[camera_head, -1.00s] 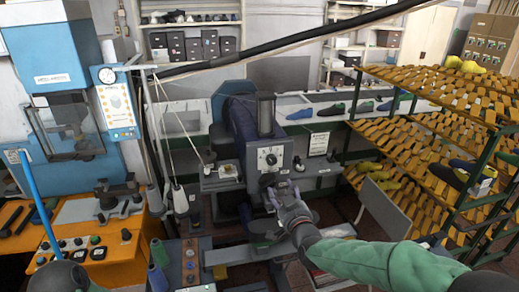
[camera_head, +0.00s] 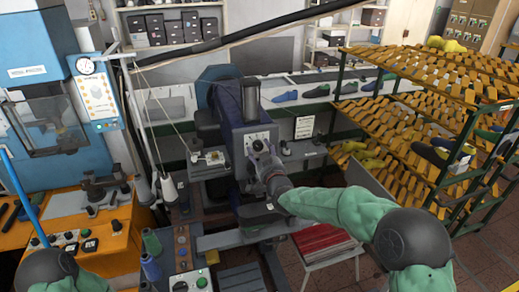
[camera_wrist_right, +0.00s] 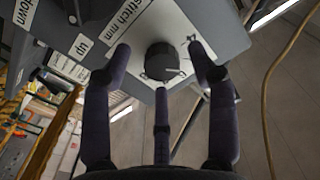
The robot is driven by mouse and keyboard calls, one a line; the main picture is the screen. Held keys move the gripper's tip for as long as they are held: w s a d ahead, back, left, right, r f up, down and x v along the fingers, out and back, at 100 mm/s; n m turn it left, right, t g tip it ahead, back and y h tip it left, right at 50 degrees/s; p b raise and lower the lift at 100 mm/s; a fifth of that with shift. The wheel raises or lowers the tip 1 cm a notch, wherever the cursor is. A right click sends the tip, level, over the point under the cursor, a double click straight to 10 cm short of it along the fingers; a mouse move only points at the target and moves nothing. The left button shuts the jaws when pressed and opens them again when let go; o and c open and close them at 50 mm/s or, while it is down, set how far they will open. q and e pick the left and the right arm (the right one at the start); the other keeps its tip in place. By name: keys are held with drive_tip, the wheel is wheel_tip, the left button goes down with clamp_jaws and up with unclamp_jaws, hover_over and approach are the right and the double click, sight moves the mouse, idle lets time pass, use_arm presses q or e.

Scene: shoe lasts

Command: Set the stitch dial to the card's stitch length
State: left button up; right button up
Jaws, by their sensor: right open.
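The stitch dial is a dark round knob (camera_wrist_right: 162,60) on a white plate printed "Stitch mm". In the head view the white dial plate (camera_head: 249,139) is on the front of the dark blue-grey machine (camera_head: 232,112). My right gripper (camera_wrist_right: 160,72) is open, its fingers spread around the knob; contact cannot be told. In the head view the right gripper (camera_head: 262,158) is just in front of the dial and partly hides it. A small printed card (camera_head: 304,127) hangs right of the machine; its text is too small to read. My left gripper is not in view.
A rack of wooden shelves (camera_head: 400,135) with shoes and lasts stands at the right. An orange bench (camera_head: 115,235) and a blue press (camera_head: 45,50) are at the left. A stool with a red top (camera_head: 322,240) stands below my right arm.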

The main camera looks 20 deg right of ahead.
drive_tip(key=shift+w, duration=0.55)
drive_tip(key=shift+c, duration=0.3)
drive_tip(key=c, duration=1.1)
drive_tip(key=shift+a+f, duration=0.1)
drive_tip(key=shift+f, duration=0.15)
